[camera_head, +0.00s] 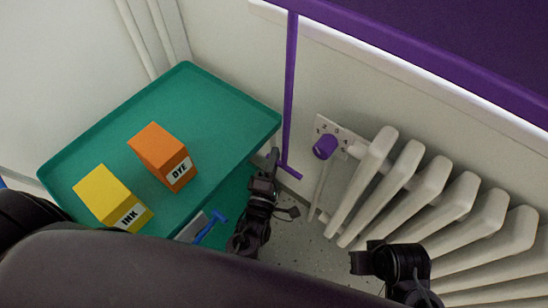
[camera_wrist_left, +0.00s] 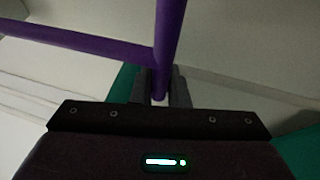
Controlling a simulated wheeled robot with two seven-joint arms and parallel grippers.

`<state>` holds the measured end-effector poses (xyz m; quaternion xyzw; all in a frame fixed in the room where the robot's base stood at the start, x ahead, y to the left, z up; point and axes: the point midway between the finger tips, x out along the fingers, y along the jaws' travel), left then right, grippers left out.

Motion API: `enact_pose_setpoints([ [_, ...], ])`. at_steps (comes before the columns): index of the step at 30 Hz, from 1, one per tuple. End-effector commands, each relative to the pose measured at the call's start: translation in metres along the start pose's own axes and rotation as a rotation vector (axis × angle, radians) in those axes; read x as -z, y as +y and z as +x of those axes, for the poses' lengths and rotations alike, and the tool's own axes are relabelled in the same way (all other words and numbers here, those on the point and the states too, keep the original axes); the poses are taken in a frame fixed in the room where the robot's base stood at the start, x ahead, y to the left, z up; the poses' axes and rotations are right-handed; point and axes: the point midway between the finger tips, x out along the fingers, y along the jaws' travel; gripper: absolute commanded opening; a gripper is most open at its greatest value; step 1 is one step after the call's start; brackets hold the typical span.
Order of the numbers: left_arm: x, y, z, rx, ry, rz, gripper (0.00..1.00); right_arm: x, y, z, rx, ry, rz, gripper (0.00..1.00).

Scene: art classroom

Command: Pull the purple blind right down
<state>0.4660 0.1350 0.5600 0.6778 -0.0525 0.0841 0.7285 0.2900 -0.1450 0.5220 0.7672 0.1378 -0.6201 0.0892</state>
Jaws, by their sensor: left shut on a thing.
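The purple blind (camera_head: 470,45) fills the upper right of the head view, with a thick purple bottom bar (camera_head: 400,50). A thin purple pull rod (camera_head: 290,85) hangs from the bar and ends in a short crosspiece (camera_head: 290,172). My left gripper (camera_head: 273,160) is at the near end of this crosspiece. In the left wrist view, the left gripper (camera_wrist_left: 160,90) is shut on the purple pull handle (camera_wrist_left: 170,40), which runs between its fingers. Another purple bar (camera_wrist_left: 80,43) meets it from the left. My right gripper (camera_head: 385,262) is at the lower right; its jaws are unclear.
A white radiator (camera_head: 430,180) with a purple valve knob (camera_head: 325,146) stands right of the rod. A green tray table (camera_head: 220,100) with an orange DYE box (camera_head: 160,150) and yellow INK box (camera_head: 105,195) lies left. A blue-handled thing (camera_head: 210,225) is below it.

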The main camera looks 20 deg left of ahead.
Motion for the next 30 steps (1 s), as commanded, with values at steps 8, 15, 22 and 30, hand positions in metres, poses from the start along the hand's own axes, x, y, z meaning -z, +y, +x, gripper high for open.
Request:
enact_pose_setpoints([
  [8, 0.001, -0.007, -0.004, 0.019, 0.000, 0.003, 0.36, 0.000, 0.000, 0.001, 0.000, 0.000, 0.000, 0.23],
  [15, 0.000, -0.004, -0.003, 0.013, 0.000, 0.002, 0.36, 0.000, 0.000, 0.001, 0.000, 0.000, 0.001, 0.23],
  [22, 0.000, -0.004, -0.030, 0.016, 0.000, 0.001, 0.36, -0.002, 0.000, -0.001, -0.001, -0.012, 0.003, 0.23],
  [30, 0.001, -0.004, -0.072, 0.017, 0.001, 0.002, 0.36, -0.005, 0.004, -0.003, -0.007, -0.033, 0.011, 0.23],
])
